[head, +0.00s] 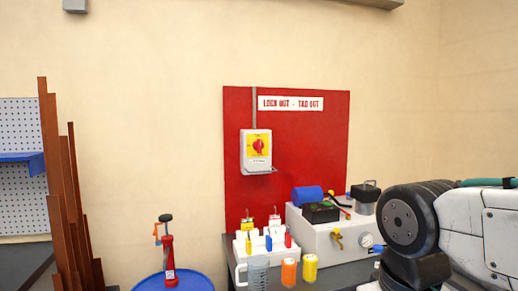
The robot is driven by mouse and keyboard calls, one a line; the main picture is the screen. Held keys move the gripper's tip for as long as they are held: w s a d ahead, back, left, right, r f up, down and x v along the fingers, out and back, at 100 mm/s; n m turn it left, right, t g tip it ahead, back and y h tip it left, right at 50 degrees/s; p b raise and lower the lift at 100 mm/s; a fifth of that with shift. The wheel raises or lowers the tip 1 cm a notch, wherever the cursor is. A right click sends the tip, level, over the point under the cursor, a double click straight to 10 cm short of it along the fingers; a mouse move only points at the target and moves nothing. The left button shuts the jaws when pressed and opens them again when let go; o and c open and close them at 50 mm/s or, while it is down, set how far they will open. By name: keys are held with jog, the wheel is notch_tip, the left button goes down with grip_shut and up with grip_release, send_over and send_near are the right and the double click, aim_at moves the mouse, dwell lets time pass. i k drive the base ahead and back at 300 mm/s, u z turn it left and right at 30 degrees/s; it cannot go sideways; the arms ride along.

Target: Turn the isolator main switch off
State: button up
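The isolator main switch (258,146) is a red rotary handle on a yellow plate. It sits on the front of a light grey box (256,167) fixed to a red lock out - tag out board (310,150) on the wall. The exact angle of the handle is too small to tell. My arm comes in at the lower right, well apart from the switch and to its right. My gripper does not show in the head view.
A bench (348,279) below the board holds a grey machine (320,238), a white rack of small coloured items (256,258), and orange (289,272) and yellow (310,268) cylinders. A blue drum (195,281) carries a red hand pump (169,262). Brown bars (60,190) lean at the left.

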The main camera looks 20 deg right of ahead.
aim_at(258, 145)
jog(key=z, duration=0.45)
jog(key=i, duration=1.15)
jog(key=u, duration=0.45)
